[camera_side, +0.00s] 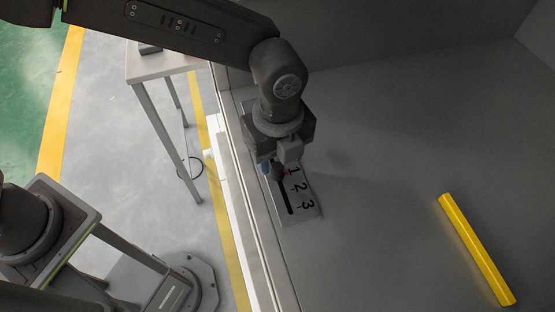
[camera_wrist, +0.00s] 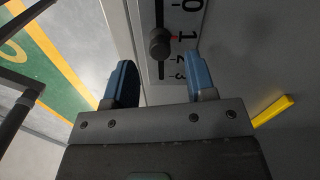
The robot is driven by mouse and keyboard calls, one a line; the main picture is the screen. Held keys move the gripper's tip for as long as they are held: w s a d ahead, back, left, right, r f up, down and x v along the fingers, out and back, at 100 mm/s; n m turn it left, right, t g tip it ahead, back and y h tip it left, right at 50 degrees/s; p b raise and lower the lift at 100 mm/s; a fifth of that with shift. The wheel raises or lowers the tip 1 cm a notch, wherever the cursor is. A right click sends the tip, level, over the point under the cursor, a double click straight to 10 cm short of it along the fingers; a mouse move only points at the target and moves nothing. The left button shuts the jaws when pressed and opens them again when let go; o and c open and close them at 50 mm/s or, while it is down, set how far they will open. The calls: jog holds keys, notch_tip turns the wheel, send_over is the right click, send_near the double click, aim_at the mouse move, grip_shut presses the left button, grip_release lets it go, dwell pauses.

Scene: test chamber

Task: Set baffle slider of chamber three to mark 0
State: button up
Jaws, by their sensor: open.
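The baffle slider is a light plate (camera_side: 302,208) with a dark slot and the marks 1, 2 and 3 visible in the side view; my gripper covers its upper end. In the wrist view the plate (camera_wrist: 183,60) shows 0, 1, 2 and 3 beside the slot. The dark round slider knob (camera_wrist: 159,43) stands level with mark 1, with a small red pointer at its right. My gripper (camera_wrist: 160,58) is open, its two blue fingers apart. The knob appears in the gap between them, slightly beyond the tips. I cannot tell whether either finger touches it. The side view shows my gripper (camera_side: 273,168) over the plate's upper end.
A yellow bar (camera_side: 477,250) lies on the grey chamber floor at the right. The chamber's pale edge (camera_side: 247,210) runs just left of the plate. A small table (camera_side: 165,65) stands outside at upper left. The grey floor between plate and bar is clear.

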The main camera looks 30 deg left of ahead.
aim_at(277, 171)
jog(key=shift+f, duration=1.45)
grip_shut()
